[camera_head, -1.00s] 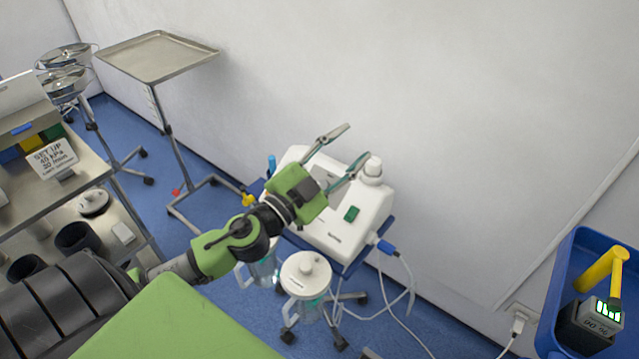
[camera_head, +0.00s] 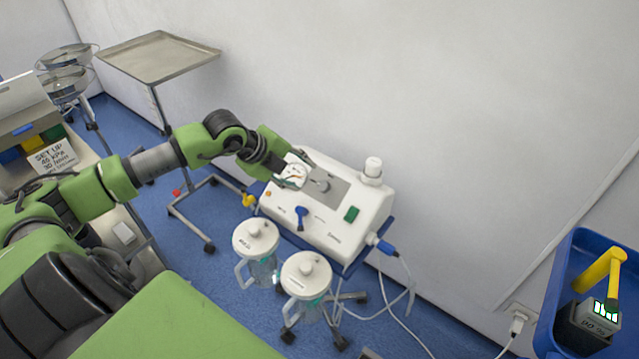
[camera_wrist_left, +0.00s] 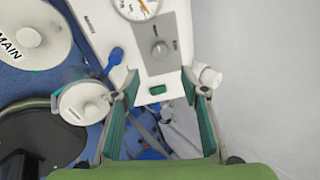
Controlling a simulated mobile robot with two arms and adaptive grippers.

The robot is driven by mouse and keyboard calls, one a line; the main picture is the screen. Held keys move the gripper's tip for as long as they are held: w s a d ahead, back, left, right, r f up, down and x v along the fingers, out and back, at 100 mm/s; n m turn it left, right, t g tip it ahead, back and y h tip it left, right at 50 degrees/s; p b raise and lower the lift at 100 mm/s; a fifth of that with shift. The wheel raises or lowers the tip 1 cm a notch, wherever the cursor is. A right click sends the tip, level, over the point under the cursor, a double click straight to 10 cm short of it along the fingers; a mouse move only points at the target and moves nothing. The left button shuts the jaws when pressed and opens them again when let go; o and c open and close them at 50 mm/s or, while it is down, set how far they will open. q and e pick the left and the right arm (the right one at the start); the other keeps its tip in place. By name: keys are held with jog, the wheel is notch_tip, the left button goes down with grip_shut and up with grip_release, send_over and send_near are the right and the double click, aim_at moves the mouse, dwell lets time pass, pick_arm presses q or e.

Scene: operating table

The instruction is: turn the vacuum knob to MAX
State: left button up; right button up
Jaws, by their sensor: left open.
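The white suction unit (camera_head: 330,222) stands on a cart by the wall. Its vacuum knob (camera_head: 322,184), a small grey knob on a grey plate, also shows in the wrist view (camera_wrist_left: 160,48); I cannot read its setting. The round gauge (camera_head: 293,174) is beside it and also shows, cut off, in the wrist view (camera_wrist_left: 137,8). My left gripper (camera_head: 291,163) is at the unit's back-left, by the gauge. In the wrist view its fingers (camera_wrist_left: 159,84) are wide apart and empty, with the knob beyond the tips, apart from them. My right gripper is not in view.
The unit carries a blue lever (camera_head: 301,214), a green switch (camera_head: 351,214) and a white cap (camera_head: 373,167). Two lidded canisters, one at left (camera_head: 256,240) and one at right (camera_head: 306,277), hang in front. A tray stand (camera_head: 158,55) is behind; a blue tray (camera_head: 545,325) is right.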

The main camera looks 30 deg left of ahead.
aim_at(322, 186)
pick_arm(q)
jog(key=p+x, duration=0.1)
jog(key=x, duration=0.9)
jog(key=shift+w+d+f, duration=0.1)
jog(key=shift+w+f, duration=0.1)
jog(key=shift+f, duration=0.2)
jog(key=c, duration=1.1)
